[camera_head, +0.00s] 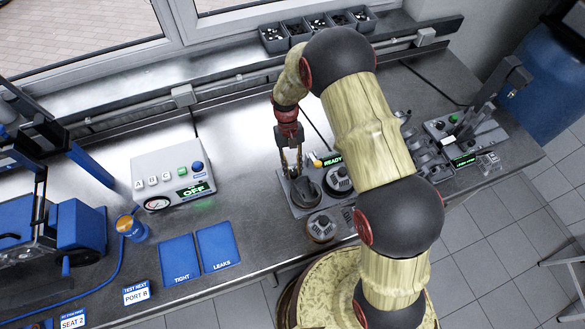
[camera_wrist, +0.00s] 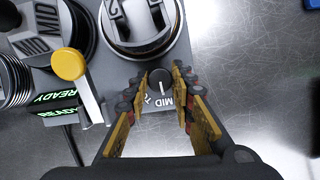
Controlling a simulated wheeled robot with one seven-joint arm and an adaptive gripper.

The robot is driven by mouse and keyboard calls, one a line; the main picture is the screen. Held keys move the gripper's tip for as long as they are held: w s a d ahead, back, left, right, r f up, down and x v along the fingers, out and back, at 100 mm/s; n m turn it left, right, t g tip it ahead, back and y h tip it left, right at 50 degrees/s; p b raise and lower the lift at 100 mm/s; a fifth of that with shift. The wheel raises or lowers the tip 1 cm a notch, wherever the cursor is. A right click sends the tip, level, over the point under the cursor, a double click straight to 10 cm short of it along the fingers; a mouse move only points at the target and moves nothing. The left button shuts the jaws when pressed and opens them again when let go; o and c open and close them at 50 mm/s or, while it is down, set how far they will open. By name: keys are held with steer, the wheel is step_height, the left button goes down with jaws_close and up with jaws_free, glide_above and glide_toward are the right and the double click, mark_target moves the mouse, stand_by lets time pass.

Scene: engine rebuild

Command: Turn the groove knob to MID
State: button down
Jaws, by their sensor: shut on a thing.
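The groove knob (camera_wrist: 159,77) is a small dark round knob on the grey panel of the fixture, in the wrist view. Its white pointer line points down in that picture, toward the printed MID label (camera_wrist: 164,103). Another label left of MID is partly hidden by a finger. My gripper (camera_wrist: 161,80) has its yellow fingers on both sides of the knob, shut on it. In the head view my gripper (camera_head: 291,172) reaches down at the back left of the fixture (camera_head: 300,207); the knob cannot be made out there.
A round clamp-like holder (camera_wrist: 147,28) stands right beside the knob. A yellow-tipped lever (camera_wrist: 68,64) and a READY display (camera_wrist: 52,98) are to its left. In the head view, a control box (camera_head: 172,172) and blue TIGHT (camera_head: 180,262) and LEAKS mats lie left. Bare bench lies between.

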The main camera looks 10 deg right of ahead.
steer(key=shift+m, duration=0.3)
stand_by(0.4)
steer(key=c, duration=1.8)
jaws_free()
steer(key=v, duration=1.2)
steer(key=shift+d, duration=0.15)
